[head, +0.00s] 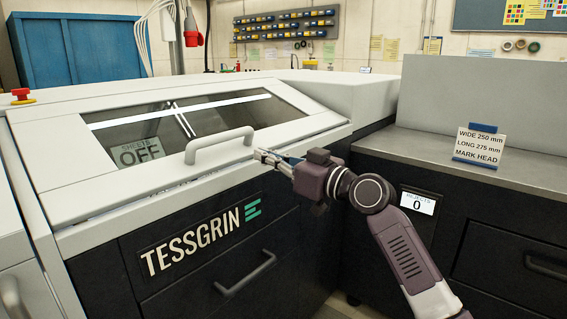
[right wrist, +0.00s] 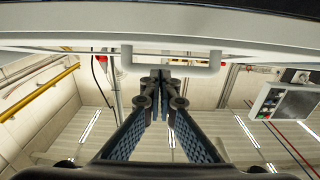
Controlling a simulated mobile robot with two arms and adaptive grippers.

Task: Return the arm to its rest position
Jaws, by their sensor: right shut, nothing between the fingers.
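My right gripper (head: 272,160) is shut and empty, just right of the grey handle (head: 219,145) on the machine's lid (head: 96,187). In the right wrist view its fingers (right wrist: 162,78) meet below the same handle (right wrist: 171,66). I cannot tell whether the fingertips touch the handle. The lid looks closed, with a dark window (head: 180,120) and a display (head: 138,151) reading "SHEETS OFF" behind it. My left gripper does not show.
A lower drawer handle (head: 246,274) sticks out from the machine's dark front. A grey counter (head: 455,163) with a sign (head: 480,146) stands at the right, above a "REJECTS 0" display (head: 418,203). A red emergency button (head: 22,94) is at the far left.

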